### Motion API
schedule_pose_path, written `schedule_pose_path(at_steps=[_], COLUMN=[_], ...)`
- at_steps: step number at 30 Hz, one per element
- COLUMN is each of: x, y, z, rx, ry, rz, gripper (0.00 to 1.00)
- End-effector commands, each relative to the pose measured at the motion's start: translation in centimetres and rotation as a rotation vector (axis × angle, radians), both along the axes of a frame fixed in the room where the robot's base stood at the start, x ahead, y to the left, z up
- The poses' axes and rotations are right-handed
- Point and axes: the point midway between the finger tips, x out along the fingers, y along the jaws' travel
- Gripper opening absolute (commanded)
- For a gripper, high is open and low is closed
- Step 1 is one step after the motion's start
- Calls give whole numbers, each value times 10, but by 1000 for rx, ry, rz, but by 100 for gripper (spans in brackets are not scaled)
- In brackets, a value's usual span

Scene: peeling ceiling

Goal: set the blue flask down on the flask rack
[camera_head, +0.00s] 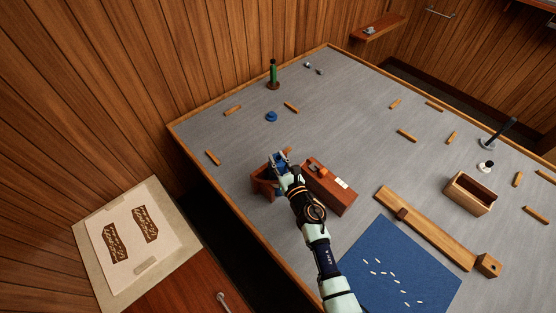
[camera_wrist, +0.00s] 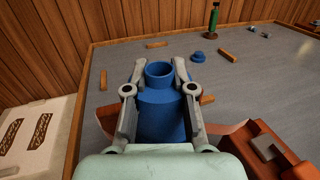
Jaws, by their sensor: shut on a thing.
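The blue flask (camera_wrist: 161,112) is upright between my gripper's two fingers, its round open neck toward the far side in the wrist view. My gripper (camera_wrist: 160,72) is shut on the flask body. In the head view my gripper (camera_head: 279,160) is over a reddish-brown wooden stand (camera_head: 263,181), which looks like the flask rack. Parts of this stand (camera_wrist: 225,136) show on both sides of the flask in the wrist view. The flask's base is hidden, so I cannot tell whether it touches the stand.
A reddish wooden box (camera_head: 335,192) stands close right of my gripper. A blue cap-like piece (camera_head: 271,116) and a green bottle (camera_head: 273,72) stand farther back. Several wooden sticks lie about. A blue mat (camera_head: 400,285) and a long wooden piece (camera_head: 430,225) are at right.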

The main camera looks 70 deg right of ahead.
Motion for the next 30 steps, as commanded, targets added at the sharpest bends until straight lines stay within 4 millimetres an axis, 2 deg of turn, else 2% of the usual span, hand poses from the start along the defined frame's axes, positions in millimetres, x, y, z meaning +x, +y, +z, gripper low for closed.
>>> schedule_pose_path(at_steps=[8, 9, 14, 24, 26, 30], x=[0, 0, 0, -2, -7, -30], y=[0, 0, 0, 2, 6, 25], z=[-4, -3, -3, -5, -5, -6], rx=[-1, -1, -1, 1, 1, 1], ry=[-2, -2, -1, 0, 1, 2], rz=[0, 0, 0, 0, -1, -3], gripper=[0, 25, 52, 53, 53, 53])
